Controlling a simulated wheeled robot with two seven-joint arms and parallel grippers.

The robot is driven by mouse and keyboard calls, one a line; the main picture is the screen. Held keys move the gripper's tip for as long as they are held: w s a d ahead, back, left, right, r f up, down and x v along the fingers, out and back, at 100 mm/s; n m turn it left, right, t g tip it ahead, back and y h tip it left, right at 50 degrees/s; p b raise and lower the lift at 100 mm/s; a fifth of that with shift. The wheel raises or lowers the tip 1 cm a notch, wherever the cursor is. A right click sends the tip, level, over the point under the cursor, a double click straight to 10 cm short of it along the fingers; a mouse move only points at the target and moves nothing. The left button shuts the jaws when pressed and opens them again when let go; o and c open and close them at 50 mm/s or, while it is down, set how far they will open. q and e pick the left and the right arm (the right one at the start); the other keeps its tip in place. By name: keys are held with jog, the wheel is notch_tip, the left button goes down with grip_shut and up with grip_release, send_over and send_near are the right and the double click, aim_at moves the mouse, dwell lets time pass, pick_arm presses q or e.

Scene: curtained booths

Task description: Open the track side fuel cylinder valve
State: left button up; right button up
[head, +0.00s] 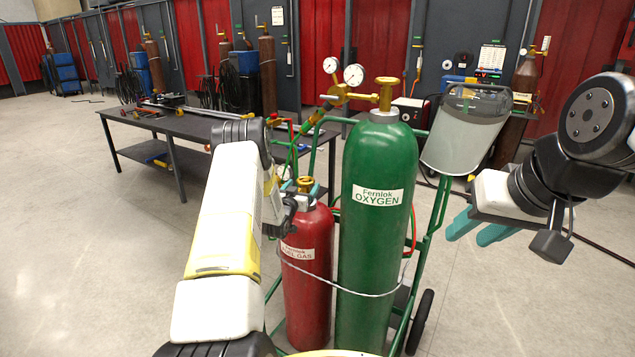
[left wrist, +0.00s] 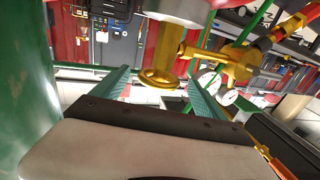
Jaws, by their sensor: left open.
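The red fuel gas cylinder (head: 305,285) stands upright beside the taller green oxygen cylinder (head: 375,235). Its brass valve (head: 305,184) is on top, partly hidden by my left gripper (head: 300,190). In the left wrist view a round brass handwheel (left wrist: 160,78) lies between the teal fingers of the left gripper (left wrist: 157,92). These fingers are open, with gaps on both sides of the wheel; I cannot tell whether they reach around it in depth. My right gripper (head: 478,230) is to the right of the green cylinder, its two fingers apart and empty.
Both cylinders stand on a green cart (head: 430,240), held by a thin chain (head: 340,285). Brass regulator gauges (head: 353,75) and hoses crowd the tops. A dark workbench (head: 180,125) stands behind left.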

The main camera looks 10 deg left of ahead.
aim_at(306, 182)
pick_arm(q)
jog(key=shift+w+d, duration=0.15)
jog(key=shift+w, duration=1.85)
jog(key=c, duration=1.4)
jog(key=shift+o, duration=0.2)
jog(key=shift+d+n+y, duration=0.15)
jog(key=shift+n+y, duration=0.15)
jog(key=shift+y, duration=0.2)
jog(key=n+y, duration=0.2)
jog(key=y, duration=0.1)
jog(key=n+y, duration=0.2)
jog(key=y, duration=0.1)
jog(key=shift+g, duration=0.4)
jog(key=shift+n+g+y, duration=0.9)
jog(key=shift+n+y, duration=0.4)
jog(key=shift+y, duration=0.9)
